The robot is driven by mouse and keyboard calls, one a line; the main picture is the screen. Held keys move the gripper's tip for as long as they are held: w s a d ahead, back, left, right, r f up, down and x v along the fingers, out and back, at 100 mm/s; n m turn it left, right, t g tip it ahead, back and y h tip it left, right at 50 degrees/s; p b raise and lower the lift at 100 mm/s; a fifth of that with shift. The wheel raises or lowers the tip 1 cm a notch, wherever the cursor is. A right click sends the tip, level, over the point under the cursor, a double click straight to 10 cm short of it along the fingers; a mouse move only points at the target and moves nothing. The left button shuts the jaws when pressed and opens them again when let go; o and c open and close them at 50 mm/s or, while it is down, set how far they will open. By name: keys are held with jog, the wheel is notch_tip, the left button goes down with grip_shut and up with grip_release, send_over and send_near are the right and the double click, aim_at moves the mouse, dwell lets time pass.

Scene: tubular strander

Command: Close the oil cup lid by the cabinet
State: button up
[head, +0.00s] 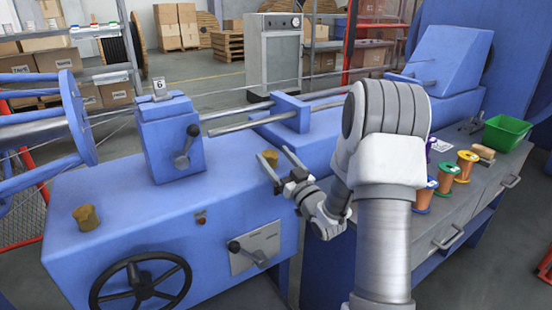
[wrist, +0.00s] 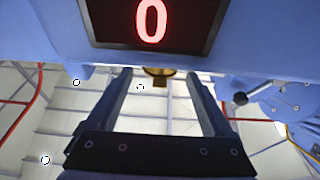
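A small brass-coloured oil cup (head: 270,156) stands on the blue machine top at the middle of the head view, on the side towards the drawer cabinet (head: 450,215). My gripper (head: 277,161) is open, its two fingers pointing at this cup, which appears between or just beyond the fingertips. In the wrist view a brass part (wrist: 158,72) shows between the open fingers (wrist: 158,80), partly cut off by a blue edge. Its lid is too small to tell open or shut. Another brass oil cup (head: 86,217) stands at the machine's left end.
A blue block with a lever (head: 183,145) rises left of my gripper. A handwheel (head: 140,285) and a lever plate (head: 255,248) are on the machine front. Coloured spools (head: 447,177) and a green bin (head: 505,132) stand on the cabinet. The wrist view shows a red-digit display (wrist: 150,22).

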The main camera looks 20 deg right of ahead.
jog(key=shift+s, duration=0.1)
jog(key=p+v, duration=0.1)
jog(key=v, duration=1.6)
jog(key=shift+p, duration=0.4)
